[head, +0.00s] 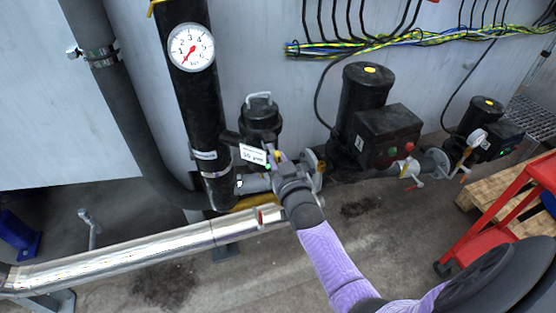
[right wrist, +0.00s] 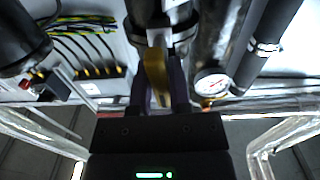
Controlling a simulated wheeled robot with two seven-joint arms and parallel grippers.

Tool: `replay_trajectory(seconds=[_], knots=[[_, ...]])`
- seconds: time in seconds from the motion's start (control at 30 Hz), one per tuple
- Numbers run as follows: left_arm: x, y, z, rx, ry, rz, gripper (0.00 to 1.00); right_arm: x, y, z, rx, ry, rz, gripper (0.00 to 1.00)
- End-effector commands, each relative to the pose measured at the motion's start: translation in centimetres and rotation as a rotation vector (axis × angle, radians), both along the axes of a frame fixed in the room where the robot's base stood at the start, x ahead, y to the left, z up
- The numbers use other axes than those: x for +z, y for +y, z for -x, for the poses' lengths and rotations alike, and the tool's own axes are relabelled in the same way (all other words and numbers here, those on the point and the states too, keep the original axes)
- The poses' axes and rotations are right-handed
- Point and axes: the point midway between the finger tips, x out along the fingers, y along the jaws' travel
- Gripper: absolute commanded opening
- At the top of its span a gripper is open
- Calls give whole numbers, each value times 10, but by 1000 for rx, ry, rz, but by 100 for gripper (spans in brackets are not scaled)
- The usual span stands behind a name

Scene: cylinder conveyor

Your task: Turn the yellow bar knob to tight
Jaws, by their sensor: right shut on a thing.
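The yellow bar knob (right wrist: 155,72) shows in the right wrist view between the two dark fingers, on the end of a dark fitting with a metal collar. My right gripper (right wrist: 159,92) is shut on it. In the head view my right gripper (head: 280,168) reaches up to the black filter housing (head: 260,120) beside the "10 µm" label (head: 252,154). There the gripper mostly hides the knob, so its exact angle is hard to tell. My left gripper is not in view.
A round gauge (head: 191,47) sits on the black vertical pipe. A silver pipe (head: 140,257) runs low at the left. A black pump (head: 365,100) with a control box stands right of the filter. A red cart (head: 500,210) stands at the right. Floor in front is open.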

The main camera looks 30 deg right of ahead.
Motion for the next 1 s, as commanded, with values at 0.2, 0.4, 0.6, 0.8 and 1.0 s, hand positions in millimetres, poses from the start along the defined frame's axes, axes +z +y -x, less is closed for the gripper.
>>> replay_trajectory(seconds=[0.2,0.4,0.6,0.8,1.0], knots=[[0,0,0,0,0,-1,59,-2,0,1,0,6,-1,0],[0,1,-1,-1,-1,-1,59,-2,0,0,0,5,-1,46],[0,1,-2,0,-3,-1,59,-1,0,0,0,2,0,56],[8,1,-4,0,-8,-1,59,1,4,13,1,3,-2,56],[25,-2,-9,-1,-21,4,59,2,14,60,0,6,-2,56]])
